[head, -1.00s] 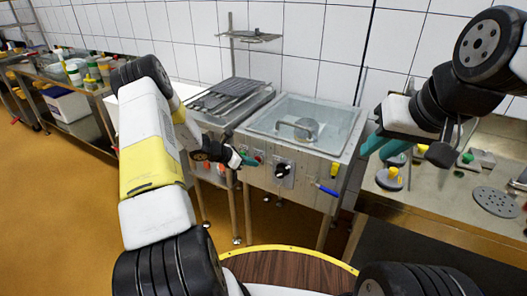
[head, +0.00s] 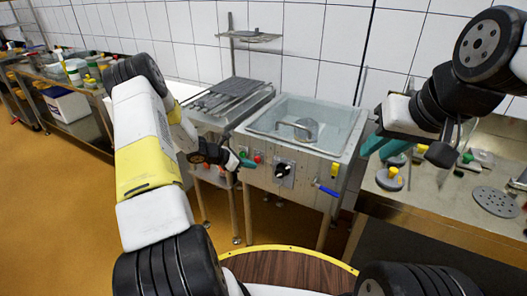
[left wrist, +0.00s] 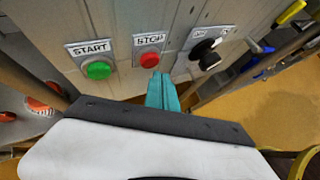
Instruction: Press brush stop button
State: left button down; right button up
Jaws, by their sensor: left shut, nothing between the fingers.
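The red stop button (left wrist: 150,60) sits under a STOP label on the metal front of the sink unit. It also shows in the head view (head: 258,157). The green start button (left wrist: 98,70) is to its left. My left gripper (left wrist: 161,78) is shut and empty, its teal fingertips just below and slightly right of the stop button in the wrist view. I cannot tell whether they touch it. In the head view the left gripper (head: 247,163) is close to the panel by the buttons. My right gripper (head: 380,146) is open and empty at the right.
A black rotary switch (left wrist: 205,54) is right of the stop button. A blue-handled valve (head: 327,190) sticks out further right. The water-filled basin (head: 345,125) is above the panel. A steel table (head: 440,205) with moulds and brushes stands at the right.

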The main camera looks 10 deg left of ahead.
pick_arm(q)
jog(key=shift+s+a, duration=0.3)
jog(key=shift+s, duration=0.5)
jog(key=shift+s+a, duration=0.25)
jog(key=shift+s, duration=0.55)
jog(key=shift+s+a, duration=0.3)
jog(key=shift+s, duration=0.5)
jog(key=s+d+r+m+g, duration=0.1)
jog(key=s+d+r+m, duration=0.3)
jog(key=r, duration=0.4)
jog(key=s+d+r+m+g+y, duration=0.1)
jog(key=s+d+r+m, duration=0.15)
jog(key=r+m, duration=0.5)
jog(key=s+d+r+m+g, duration=0.1)
jog(key=s+d+r+m, duration=0.3)
jog(key=r, duration=0.6)
jog(key=s+a+r+m+y, duration=0.1)
jog(key=s+r+m, duration=0.2)
jog(key=s, duration=0.4)
jog(key=s+a+r+m+t+y, duration=0.1)
jog(key=s+a+r+m+y, duration=0.1)
jog(key=s+r+m, duration=0.2)
jog(key=s+a+r+m+t+y, duration=0.1)
jog(key=s+r+m, duration=0.3)
jog(key=s, duration=0.5)
jog(key=shift+s+a+y, duration=0.3)
jog(key=shift+s+y, duration=0.1)
jog(key=shift+y, duration=0.2)
